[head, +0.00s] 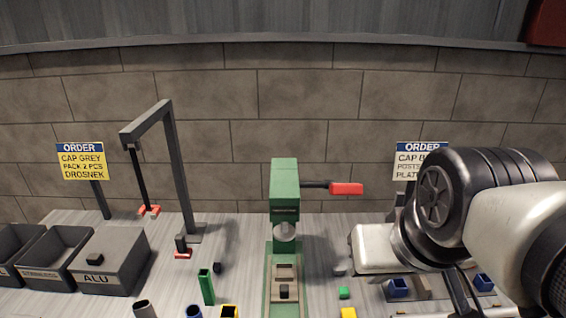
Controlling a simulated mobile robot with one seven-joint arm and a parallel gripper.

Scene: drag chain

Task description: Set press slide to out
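The green press (285,185) stands at the middle of the bench. Its lever, with a red grip (346,189), sticks out to the right. A tan slide (285,272) with a dark block-like knob (284,292) lies in the green track below the pale ram (284,231). The track runs off the bottom edge of the picture. My gripper (343,269) is at the end of my arm, right of the slide and apart from it. Only its white body and a small grey tip show clearly, and I cannot tell whether the fingers are open.
A green upright tube (206,286) and a dark gantry (175,165) stand left of the press. Dark bins (108,270) are at far left. Blue holders (399,287) sit at right.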

